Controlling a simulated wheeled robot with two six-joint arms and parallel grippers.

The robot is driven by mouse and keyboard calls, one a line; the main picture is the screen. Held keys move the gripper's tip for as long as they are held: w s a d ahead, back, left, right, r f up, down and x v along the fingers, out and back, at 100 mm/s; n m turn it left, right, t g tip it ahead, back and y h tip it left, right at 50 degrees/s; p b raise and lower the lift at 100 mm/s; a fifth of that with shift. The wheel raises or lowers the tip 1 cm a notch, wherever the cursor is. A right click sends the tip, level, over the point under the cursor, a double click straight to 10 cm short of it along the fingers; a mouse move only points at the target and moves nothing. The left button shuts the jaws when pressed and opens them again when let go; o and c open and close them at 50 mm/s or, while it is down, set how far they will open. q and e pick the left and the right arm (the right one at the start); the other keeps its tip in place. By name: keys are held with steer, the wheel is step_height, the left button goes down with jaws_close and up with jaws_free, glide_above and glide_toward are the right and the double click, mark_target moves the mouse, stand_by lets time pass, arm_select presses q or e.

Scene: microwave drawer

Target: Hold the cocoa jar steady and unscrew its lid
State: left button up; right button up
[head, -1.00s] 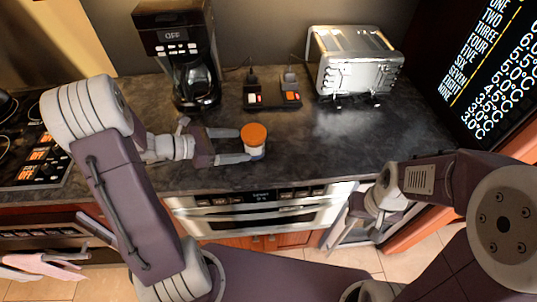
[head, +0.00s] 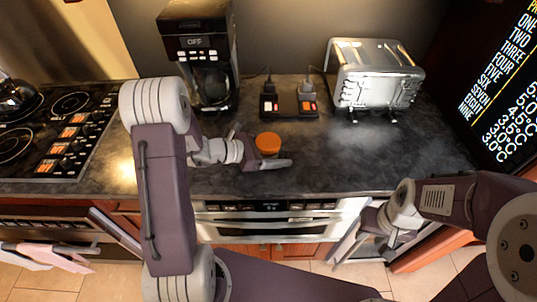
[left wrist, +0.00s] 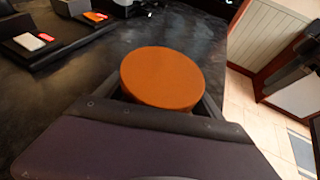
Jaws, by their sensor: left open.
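The cocoa jar stands upright on the dark counter, and its round orange lid (head: 268,143) is on top. The lid also shows large in the left wrist view (left wrist: 162,70). My left gripper (head: 272,160) is open at the jar, with a finger on either side of it below the lid. I cannot tell whether the fingers touch the jar. The jar's body is mostly hidden behind the near finger and under the lid. My right gripper (head: 384,232) hangs low in front of the counter at the right, away from the jar; its opening is unclear.
Behind the jar are a coffee maker (head: 198,62), a switch box (head: 289,104) and a metal toaster (head: 375,80). A stove (head: 50,135) is at the left. A steel drawer front (head: 265,228) lies below the counter edge. The counter right of the jar is clear.

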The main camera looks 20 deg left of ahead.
mark_target(271, 141)
arm_select(q)
steer(key=c, duration=1.6)
step_height(271, 141, up, 4)
steer(key=shift+r+p, duration=0.2)
steer(key=shift+p, duration=0.1)
steer(key=s+d+r, duration=0.2)
steer(key=d, duration=0.1)
steer(key=s+d+r, duration=0.2)
steer(key=s, duration=0.1)
steer(key=s+d+r, duration=0.2)
steer(key=s+d, duration=0.1)
steer(key=shift+d+r, duration=0.3)
steer(key=shift+r, duration=0.05)
steer(key=o, duration=0.6)
jaws_close()
